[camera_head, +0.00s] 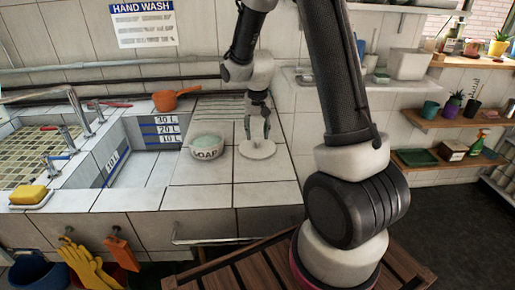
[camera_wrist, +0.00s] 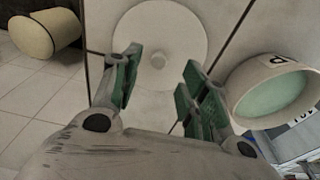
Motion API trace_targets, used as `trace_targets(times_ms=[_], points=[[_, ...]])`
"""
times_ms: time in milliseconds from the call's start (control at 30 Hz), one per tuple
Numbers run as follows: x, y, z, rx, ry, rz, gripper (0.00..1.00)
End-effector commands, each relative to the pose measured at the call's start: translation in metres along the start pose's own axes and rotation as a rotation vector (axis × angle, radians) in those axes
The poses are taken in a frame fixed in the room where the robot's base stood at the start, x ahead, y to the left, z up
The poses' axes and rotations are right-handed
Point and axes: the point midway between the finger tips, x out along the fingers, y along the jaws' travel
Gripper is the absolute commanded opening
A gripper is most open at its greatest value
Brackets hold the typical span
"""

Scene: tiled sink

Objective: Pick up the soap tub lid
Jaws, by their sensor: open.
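The soap tub lid (camera_head: 257,150) is a round, pale disc lying flat on the tiled counter. In the wrist view the lid (camera_wrist: 180,22) shows a small round knob at its middle. My gripper (camera_head: 257,132) points down over the lid; in the wrist view my gripper (camera_wrist: 158,85) is open, with green-padded fingers on either side of the knob. I cannot tell whether the fingertips touch the lid. The soap tub (camera_head: 206,147), marked SOAP and with a pale green content, stands open just left of the lid; the tub also shows in the wrist view (camera_wrist: 270,92).
An orange pan (camera_head: 175,97) sits at the back by the sink basin (camera_head: 137,168). A yellow sponge (camera_head: 28,194) lies at the sink's left front. Bare tiles (camera_head: 265,193) lie in front of the lid.

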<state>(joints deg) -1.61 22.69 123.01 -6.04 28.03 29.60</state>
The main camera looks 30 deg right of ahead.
Motion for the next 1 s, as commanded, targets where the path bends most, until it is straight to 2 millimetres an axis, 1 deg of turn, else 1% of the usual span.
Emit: trace_targets(times_ms=[100, 233, 333, 533, 567, 700, 767, 800, 1000], points=[[0.02, 0.002, 0.001, 0.0, -0.005, 0.002, 0.44], [0.038, 0.002, 0.001, -0.002, -0.004, 0.002, 0.44], [0.044, 0.002, 0.001, -0.001, -0.002, 0.001, 0.44], [0.045, 0.002, 0.0, -0.002, -0.001, 0.001, 0.44], [0.045, 0.002, 0.0, -0.002, -0.001, 0.001, 0.4], [0.045, 0.002, 0.0, -0.002, -0.001, 0.001, 0.15], [0.044, 0.002, 0.0, -0.002, -0.001, 0.001, 0.04], [0.044, 0.002, 0.0, -0.002, -0.001, 0.001, 0.0], [0.044, 0.002, 0.0, -0.002, -0.001, 0.001, 0.0]])
